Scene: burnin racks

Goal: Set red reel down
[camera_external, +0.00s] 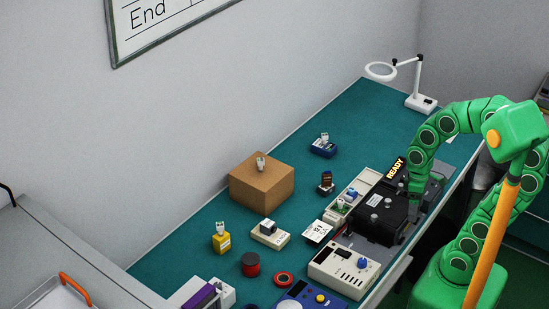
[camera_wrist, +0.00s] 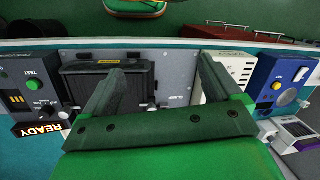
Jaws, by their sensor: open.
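A small red reel (camera_external: 283,279) lies flat on the teal bench near the front, behind the blue box. A dark round piece with red at its lower edge (camera_external: 250,264) stands just left of it; I cannot tell whether it is also a reel. My gripper (camera_external: 413,204) is far to the right of both, low beside the black box (camera_external: 376,210) of the test station. In the wrist view my gripper (camera_wrist: 158,78) has its two fingers wide apart with nothing held between them. The left finger overlaps the black box (camera_wrist: 80,88). No reel shows in the wrist view.
A READY sign (camera_external: 396,168) stands behind the station. A cream instrument (camera_external: 343,268) and a blue box (camera_external: 312,298) stand at the front. A cardboard box (camera_external: 262,184), yellow bottle (camera_external: 221,239) and magnifier lamp (camera_external: 382,71) stand farther off. Bare bench lies around the cardboard box.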

